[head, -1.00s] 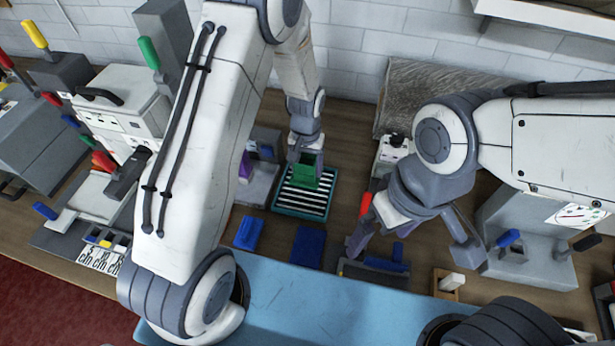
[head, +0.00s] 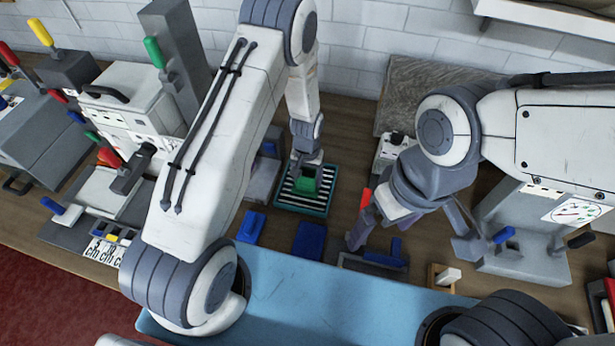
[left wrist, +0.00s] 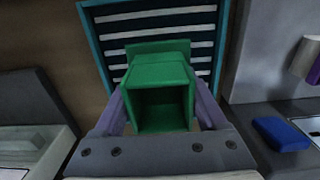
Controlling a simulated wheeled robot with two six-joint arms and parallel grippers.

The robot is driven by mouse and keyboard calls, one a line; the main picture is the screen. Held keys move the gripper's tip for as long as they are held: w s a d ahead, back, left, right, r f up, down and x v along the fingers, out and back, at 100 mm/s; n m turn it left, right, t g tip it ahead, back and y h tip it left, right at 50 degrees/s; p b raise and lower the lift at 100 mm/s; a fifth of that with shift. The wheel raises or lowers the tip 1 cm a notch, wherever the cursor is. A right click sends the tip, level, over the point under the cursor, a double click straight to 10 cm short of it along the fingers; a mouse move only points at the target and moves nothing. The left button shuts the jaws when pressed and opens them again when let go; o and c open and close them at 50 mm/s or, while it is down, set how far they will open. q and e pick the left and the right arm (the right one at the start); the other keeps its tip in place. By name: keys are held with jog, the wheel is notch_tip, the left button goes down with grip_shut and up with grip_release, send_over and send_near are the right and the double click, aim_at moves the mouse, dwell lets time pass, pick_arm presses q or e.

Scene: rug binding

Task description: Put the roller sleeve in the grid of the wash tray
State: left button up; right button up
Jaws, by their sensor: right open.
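The green roller sleeve (head: 307,182), a hollow square tube, is between the fingers of my left gripper (head: 306,177). In the left wrist view the sleeve (left wrist: 160,95) has its open end toward the camera, and the purple fingers press along both its sides. The wash tray (head: 301,212) has a teal rim and a grid of pale bars over a dark inside. The sleeve is over the tray's grid; whether its lower end touches the bars is hidden. My right gripper (head: 412,238) is open and empty, right of the tray.
A blue block (head: 250,227) and a dark blue block (head: 309,240) lie in front of the tray. A grey machine (head: 525,235) with a gauge stands at right. A white machine (head: 130,115) stands at left. A blue surface (head: 330,295) lies in front.

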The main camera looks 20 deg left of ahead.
pick_arm(q)
jog(key=shift+o, duration=1.3)
jog(key=shift+r, duration=0.15)
notch_tip(320, 180, up, 12)
jog(key=b, duration=0.3)
jog(key=shift+b, duration=0.4)
